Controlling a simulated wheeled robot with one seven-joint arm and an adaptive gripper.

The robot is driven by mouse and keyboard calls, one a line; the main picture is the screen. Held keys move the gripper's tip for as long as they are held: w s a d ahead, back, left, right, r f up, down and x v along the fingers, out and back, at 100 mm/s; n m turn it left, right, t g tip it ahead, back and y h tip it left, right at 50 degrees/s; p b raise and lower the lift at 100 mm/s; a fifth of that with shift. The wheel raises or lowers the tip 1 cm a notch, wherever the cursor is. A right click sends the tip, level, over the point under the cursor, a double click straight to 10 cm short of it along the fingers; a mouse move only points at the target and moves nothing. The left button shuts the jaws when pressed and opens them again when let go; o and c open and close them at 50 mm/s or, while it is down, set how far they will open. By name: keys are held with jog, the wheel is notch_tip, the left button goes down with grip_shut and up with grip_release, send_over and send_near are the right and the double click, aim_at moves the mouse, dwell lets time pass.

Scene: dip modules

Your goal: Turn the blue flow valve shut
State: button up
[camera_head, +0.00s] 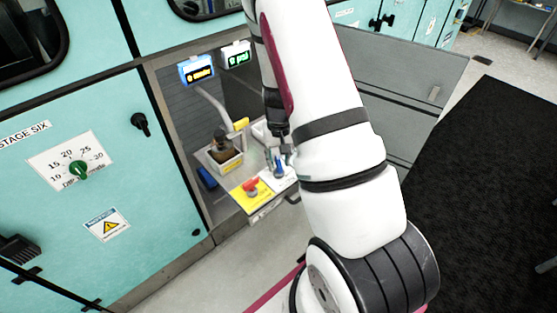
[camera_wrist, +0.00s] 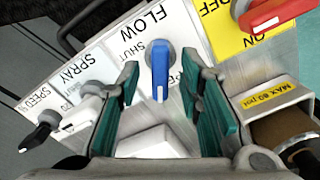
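The blue flow valve (camera_wrist: 160,68) shows in the wrist view on a white plate (camera_wrist: 128,42) marked FLOW, with SHUT printed left of the valve. Its lever points down the picture, toward my wrist. My gripper (camera_wrist: 160,82) is open. Its teal finger pads stand left and right of the blue lever, with a visible gap on each side. I cannot tell how far the fingertips are from the plate. In the head view the blue valve (camera_head: 278,167) is small, just below my gripper (camera_head: 283,150), and partly hidden by it.
A red lever (camera_wrist: 275,12) on a yellow ON/OFF plate is at upper right in the wrist view. SPRAY and SPEED plates with a black knob (camera_wrist: 40,132) are at left. The teal cabinet (camera_head: 90,180) flanks the panel.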

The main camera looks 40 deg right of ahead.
grip_shut()
jog(key=shift+m, duration=0.3)
jog(key=m, duration=0.5)
jog(key=shift+m+b, duration=0.3)
jog(key=shift+b, duration=0.05)
jog(key=m, duration=0.5)
jog(key=shift+m, duration=0.4)
dwell(0.3)
grip_release()
